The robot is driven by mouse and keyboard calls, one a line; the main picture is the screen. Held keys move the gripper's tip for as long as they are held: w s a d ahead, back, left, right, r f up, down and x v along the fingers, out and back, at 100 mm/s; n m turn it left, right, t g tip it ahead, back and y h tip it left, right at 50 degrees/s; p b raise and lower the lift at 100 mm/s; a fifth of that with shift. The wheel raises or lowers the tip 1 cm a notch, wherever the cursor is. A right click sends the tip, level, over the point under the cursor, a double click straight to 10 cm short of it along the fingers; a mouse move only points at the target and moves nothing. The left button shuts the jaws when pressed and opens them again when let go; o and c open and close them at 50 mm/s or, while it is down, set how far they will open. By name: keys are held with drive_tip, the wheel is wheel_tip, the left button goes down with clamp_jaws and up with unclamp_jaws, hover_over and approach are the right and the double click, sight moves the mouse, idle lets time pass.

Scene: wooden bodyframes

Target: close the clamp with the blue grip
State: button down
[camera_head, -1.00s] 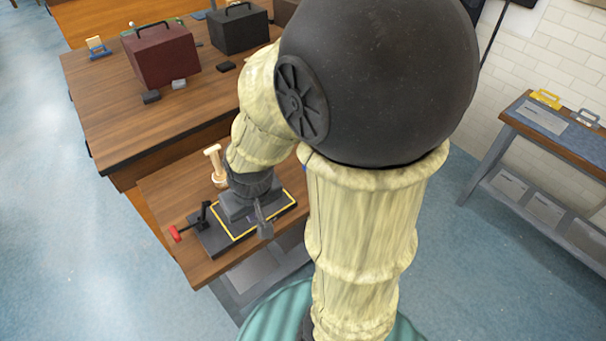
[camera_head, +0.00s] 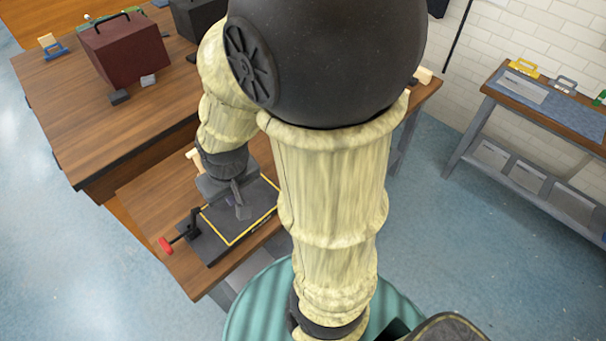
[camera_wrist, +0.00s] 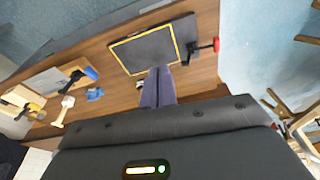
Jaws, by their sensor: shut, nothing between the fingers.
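The blue grip (camera_wrist: 91,73) shows in the wrist view, left of my fingers, next to a small dark part at the edge of a grey board. Whether its clamp is open or closed is too small to tell. In the head view I cannot make out the blue grip; my arm covers much of the table there. My gripper (camera_wrist: 158,72) has its fingers together, empty, pointing over the near edge of a dark plate with a yellow outline (camera_wrist: 143,52). In the head view my gripper (camera_head: 240,208) hangs over that same plate.
A red-gripped clamp (camera_head: 167,244) stands at the plate's corner, also seen in the wrist view (camera_wrist: 215,45). A separate small blue piece (camera_wrist: 95,94), a cream-topped piece (camera_wrist: 67,102) and a yellow grip (camera_wrist: 35,107) lie left in the wrist view. A dark red case (camera_head: 125,48) stands on the larger table.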

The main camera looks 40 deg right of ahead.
drive_tip(key=s+d+f+m+g+y+b, duration=0.1)
drive_tip(key=s+f+m+g+y+b, duration=0.1)
drive_tip(key=f+m+y+b, duration=0.5)
drive_tip(key=s+d+f+m+g+y+b, duration=0.15)
drive_tip(key=f+m+b, duration=0.35)
drive_tip(key=f, duration=0.7)
drive_tip(key=w+d+f+m+t+y+b, duration=0.1)
drive_tip(key=w+d+f+m+t+b, duration=0.2)
drive_tip(key=d+m+t+b, duration=0.1)
drive_tip(key=w+d+f+m+t+y+b, duration=0.1)
drive_tip(key=w+d+f+m+t+b, duration=0.2)
drive_tip(key=d+m+t+b, duration=0.1)
drive_tip(key=w+d+f+m+t+y+b, duration=0.1)
drive_tip(key=w+d+f+m+t+b, duration=0.2)
drive_tip(key=m+t, duration=0.3)
drive_tip(key=shift+d+f+m+b, duration=0.1)
drive_tip(key=shift+d+m+b, duration=0.4)
drive_tip(key=shift+d, duration=0.25)
drive_tip(key=s+d+f+m+t+h+b, duration=0.1)
drive_tip(key=d+f+m+t+h+b, duration=0.1)
drive_tip(key=d+m+t+h, duration=0.2)
drive_tip(key=s+d+f+m+t+h+b, duration=0.2)
drive_tip(key=d+m+h, duration=0.4)
drive_tip(key=d, duration=0.5)
drive_tip(key=shift+d+f+t+h, duration=0.15)
drive_tip(key=shift+f+t+h, duration=0.2)
drive_tip(key=shift+f+t, duration=0.45)
drive_tip(key=shift+r, duration=0.25)
